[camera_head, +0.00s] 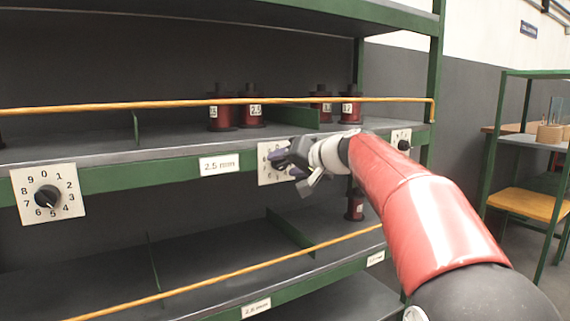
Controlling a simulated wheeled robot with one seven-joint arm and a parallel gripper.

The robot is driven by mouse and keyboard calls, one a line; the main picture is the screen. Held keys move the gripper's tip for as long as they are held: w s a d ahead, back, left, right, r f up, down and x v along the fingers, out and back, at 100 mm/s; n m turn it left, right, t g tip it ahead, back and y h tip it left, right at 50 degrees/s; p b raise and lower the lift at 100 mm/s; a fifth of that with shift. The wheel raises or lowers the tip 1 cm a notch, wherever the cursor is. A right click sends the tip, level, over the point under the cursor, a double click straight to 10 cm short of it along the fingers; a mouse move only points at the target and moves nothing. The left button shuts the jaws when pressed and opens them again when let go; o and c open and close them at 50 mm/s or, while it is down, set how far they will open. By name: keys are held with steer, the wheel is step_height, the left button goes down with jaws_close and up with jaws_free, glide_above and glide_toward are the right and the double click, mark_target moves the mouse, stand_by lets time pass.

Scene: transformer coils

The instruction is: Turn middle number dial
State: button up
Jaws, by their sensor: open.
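The middle number dial (265,174) is a white square plate on the green shelf edge. My gripper covers most of it, including its knob, and only the plate's left part and a few digits show. My gripper (286,163) is in front of this plate with its dark fingers apart, pointing left. I cannot tell whether the fingers touch the knob. The left dial (47,194) shows a black knob and a ring of digits. The right dial (402,140) is partly hidden behind my arm.
Several dark red coils (251,110) stand on the middle shelf behind a yellow rail (180,104). Another coil (355,206) stands on the lower shelf. A second yellow rail (240,270) runs along the lower shelf. A green rack (539,150) stands at the right.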

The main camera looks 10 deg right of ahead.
steer(key=shift+w+a+f, duration=0.15)
steer(key=shift+w+a, duration=0.1)
steer(key=shift+w, duration=0.15)
steer(key=shift+c, duration=0.4)
steer(key=c, duration=0.9)
steer(key=shift+f+m, duration=0.1)
steer(key=shift+m, duration=0.2)
steer(key=shift+m+y+b, duration=0.6)
steer(key=shift+m+b, duration=0.1)
steer(key=shift+b, duration=0.1)
steer(key=shift+d+m+y+b, duration=0.15)
steer(key=shift+m+y+b, duration=0.7)
steer(key=shift+m, duration=0.85)
